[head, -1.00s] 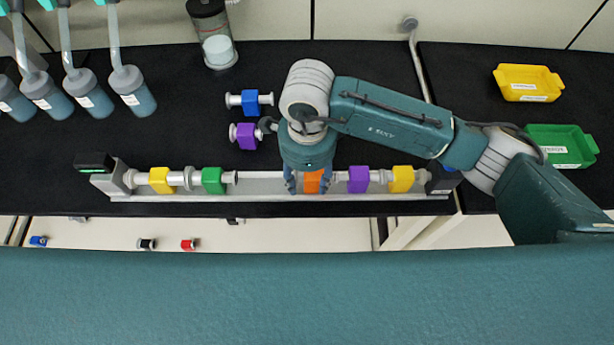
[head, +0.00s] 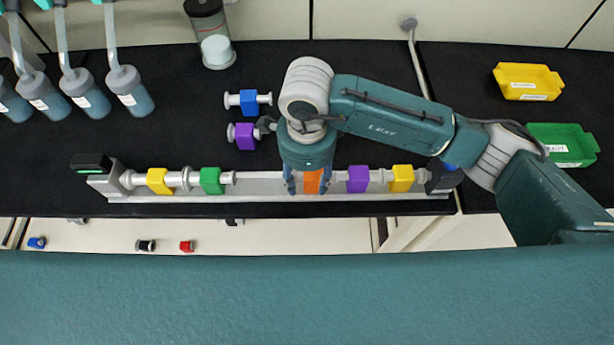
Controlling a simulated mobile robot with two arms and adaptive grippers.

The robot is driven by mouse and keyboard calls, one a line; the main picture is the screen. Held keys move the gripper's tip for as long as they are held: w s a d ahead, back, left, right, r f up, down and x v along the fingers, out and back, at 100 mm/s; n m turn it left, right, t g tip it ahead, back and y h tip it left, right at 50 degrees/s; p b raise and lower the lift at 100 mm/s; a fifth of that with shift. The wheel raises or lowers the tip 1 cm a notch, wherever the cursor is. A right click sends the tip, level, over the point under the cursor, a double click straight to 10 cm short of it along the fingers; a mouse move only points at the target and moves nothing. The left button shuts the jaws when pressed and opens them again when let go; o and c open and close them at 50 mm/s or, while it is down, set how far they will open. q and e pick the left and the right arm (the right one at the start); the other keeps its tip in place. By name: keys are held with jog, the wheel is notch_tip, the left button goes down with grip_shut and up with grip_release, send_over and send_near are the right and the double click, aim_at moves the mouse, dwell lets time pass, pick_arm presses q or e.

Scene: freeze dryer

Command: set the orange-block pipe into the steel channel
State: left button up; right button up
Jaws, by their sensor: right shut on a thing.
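The steel channel (head: 270,196) runs left to right along the front of the black bench. The orange-block pipe (head: 312,181) is at the channel, in the gap between the green-block pipe (head: 211,181) and the purple-block pipe (head: 358,179). My right gripper (head: 307,188) points down and is shut on the orange block, one finger on each side. The gripper and wrist cover much of this pipe, so I cannot tell whether it rests fully in the channel. My left gripper is out of view.
In the channel, yellow-block pipes sit at left (head: 159,181) and right (head: 402,178). Loose blue-block (head: 248,102) and purple-block (head: 244,136) pipes lie behind it. A yellow tray (head: 541,81) and green tray (head: 590,146) stand right. Flasks (head: 130,92) hang at left.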

jog(key=shift+b, duration=0.5)
dwell(0.8)
jog(key=o, duration=1.4)
jog(key=shift+r, duration=0.15)
notch_tip(320, 180, up, 12)
jog(key=shift+f, duration=0.15)
